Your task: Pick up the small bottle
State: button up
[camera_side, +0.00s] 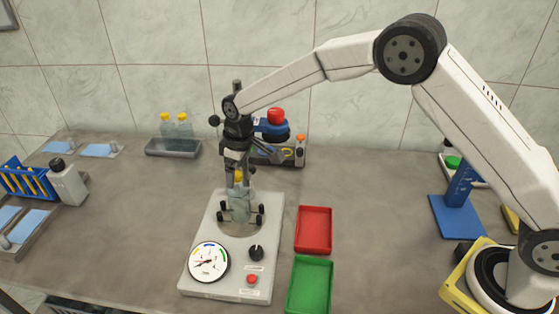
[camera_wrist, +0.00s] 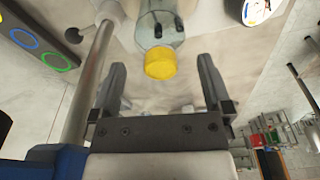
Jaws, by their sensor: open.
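The small bottle (camera_side: 239,208) is clear with a yellow cap (camera_side: 238,176) and stands upright on the round plate of a grey device (camera_side: 222,284), among several black clamp posts. My gripper (camera_side: 238,170) is directly above it, pointing down, at about cap height. In the wrist view my gripper (camera_wrist: 162,72) is open, its two fingers on either side of the yellow cap (camera_wrist: 160,63). The bottle body (camera_wrist: 160,25) shows beyond the cap. I see a gap between each finger and the cap. In the side view the fingers partly hide the bottle top.
The device has a dial gauge (camera_side: 209,262), a black knob and a red button. A red tray (camera_side: 329,215) and a green tray (camera_side: 329,288) lie to its right. Behind are a dark tray (camera_side: 157,150) with yellow-capped bottles and a blue-and-red apparatus (camera_side: 273,127). Bare table lies left of the device.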

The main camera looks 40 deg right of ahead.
aim_at(236, 184)
jog(key=shift+f, duration=0.1)
jog(key=shift+w+a+f, duration=0.15)
jog(key=shift+f, duration=1.1)
jog(key=shift+w+a+f, duration=0.1)
jog(key=shift+w+f, duration=0.05)
jog(key=shift+f, duration=1.05)
grip_shut()
